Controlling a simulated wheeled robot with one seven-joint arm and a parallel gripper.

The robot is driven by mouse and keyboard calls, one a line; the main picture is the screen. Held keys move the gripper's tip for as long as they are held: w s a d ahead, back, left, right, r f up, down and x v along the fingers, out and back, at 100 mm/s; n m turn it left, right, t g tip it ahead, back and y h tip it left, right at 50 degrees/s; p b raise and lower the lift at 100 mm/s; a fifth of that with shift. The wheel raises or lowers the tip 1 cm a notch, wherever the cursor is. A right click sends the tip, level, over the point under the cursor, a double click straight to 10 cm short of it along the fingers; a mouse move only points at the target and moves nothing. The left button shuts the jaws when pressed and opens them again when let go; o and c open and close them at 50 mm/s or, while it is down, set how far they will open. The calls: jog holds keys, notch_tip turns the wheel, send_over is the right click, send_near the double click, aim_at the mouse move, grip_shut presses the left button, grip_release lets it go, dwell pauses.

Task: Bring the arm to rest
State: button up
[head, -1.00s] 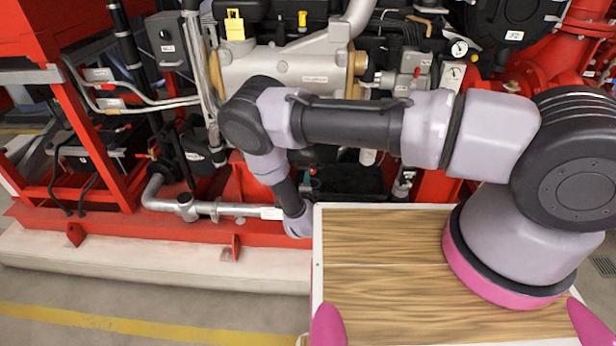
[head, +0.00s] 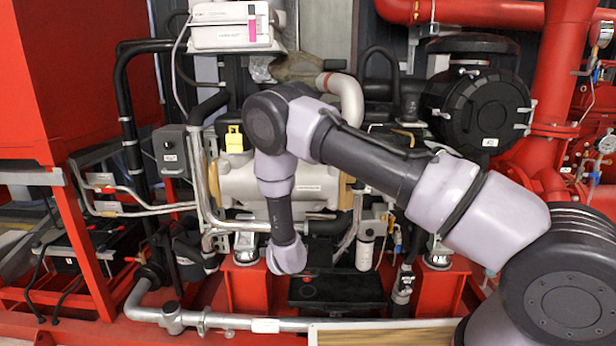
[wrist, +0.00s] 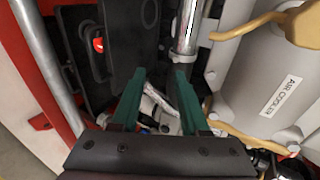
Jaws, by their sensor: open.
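My gripper (wrist: 160,105) shows in the wrist view with its two green fingers spread apart and nothing between them. It faces the pump machinery, beside a vertical metal pipe (wrist: 188,30) and a grey cylinder marked "AIR COOLER" (wrist: 265,80). In the head view my arm reaches from the lower right across to the left, bends at the elbow, and its last links hang down in front of the engine. The gripper's fingers are hidden there behind or below the wrist end.
The red frame (head: 95,250) and a silver pipe (head: 240,322) run low in front of the engine. A black battery-like box (head: 335,290) lies just right of my wrist. A black round housing (head: 478,110) and red pipes stand at the right. The wooden top (head: 385,338) is at the bottom.

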jog(key=w+d+r+n+g+y, duration=0.1)
jog(key=d+r, duration=0.2)
jog(key=r, duration=0.7)
jog(key=d+r+n+g+y, duration=0.1)
jog(key=d+r, duration=0.1)
jog(key=r, duration=0.7)
jog(key=w+d+r+n+g+y, duration=0.1)
jog(key=d+r+n, duration=0.15)
jog(key=r, duration=0.75)
jog(key=s+d+r+n+g+y, duration=0.1)
jog(key=s+d+r, duration=0.3)
jog(key=r, duration=0.2)
jog(key=s+d+r+n, duration=0.2)
jog(key=s+d+r, duration=0.2)
jog(key=r, duration=0.3)
jog(key=s+d+r+n, duration=0.2)
jog(key=s+d, duration=0.2)
jog(key=s, duration=0.4)
jog(key=s+d+r+n+g, duration=0.1)
jog(key=s+d+r+n, duration=0.2)
jog(key=s, duration=0.6)
jog(key=s+d+r+n, duration=0.2)
jog(key=s+d, duration=0.3)
jog(key=s, duration=0.4)
jog(key=shift+d+r+h, duration=0.3)
jog(key=shift+d+h, duration=0.1)
